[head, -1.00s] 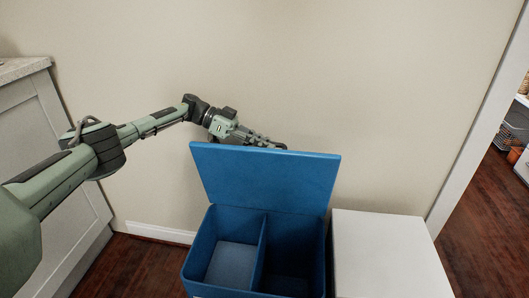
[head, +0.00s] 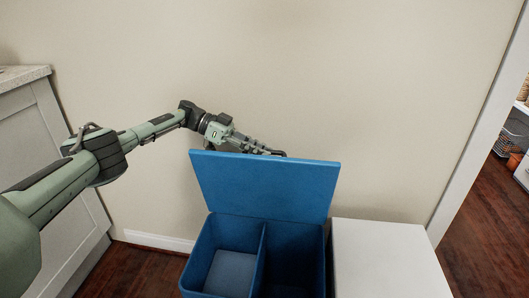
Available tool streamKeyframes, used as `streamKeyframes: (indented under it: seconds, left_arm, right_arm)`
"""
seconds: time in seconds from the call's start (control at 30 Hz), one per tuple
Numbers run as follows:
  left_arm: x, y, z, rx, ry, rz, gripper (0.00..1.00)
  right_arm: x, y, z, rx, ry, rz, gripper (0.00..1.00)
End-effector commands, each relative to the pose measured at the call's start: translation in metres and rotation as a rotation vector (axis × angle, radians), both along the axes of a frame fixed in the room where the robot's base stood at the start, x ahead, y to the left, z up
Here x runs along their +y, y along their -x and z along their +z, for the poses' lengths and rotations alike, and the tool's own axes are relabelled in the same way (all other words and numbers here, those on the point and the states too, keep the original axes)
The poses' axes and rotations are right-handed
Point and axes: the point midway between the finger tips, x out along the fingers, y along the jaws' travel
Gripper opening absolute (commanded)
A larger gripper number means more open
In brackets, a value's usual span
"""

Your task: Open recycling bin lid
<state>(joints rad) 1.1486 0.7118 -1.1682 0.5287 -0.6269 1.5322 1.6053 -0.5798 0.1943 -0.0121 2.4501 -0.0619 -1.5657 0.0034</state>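The blue recycling bin (head: 208,258) stands on the floor against the wall, low in the middle of the head view. Its blue lid (head: 265,187) stands raised at the back, leaning toward the wall. Two compartments inside, split by a divider, are open to view. My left gripper (head: 278,154) is behind and just above the lid's top edge. The lid partly hides its fingers, so I cannot tell whether they are open or shut, or touching the lid. My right gripper is not in view.
A white box-like unit (head: 388,262) stands right beside the bin on the right. A grey cabinet with a countertop (head: 45,150) is at the left. A doorway opens at the far right. Dark wood floor shows between cabinet and bin.

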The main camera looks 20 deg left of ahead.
Motion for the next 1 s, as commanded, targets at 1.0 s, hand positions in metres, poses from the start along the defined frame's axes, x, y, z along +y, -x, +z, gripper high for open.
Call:
streamKeyframes:
  seconds: [1.0]
  left_arm:
    - [0.057,0.011,0.022,0.001,0.0,0.0,0.2]
  right_arm:
    - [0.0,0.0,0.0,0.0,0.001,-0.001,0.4]
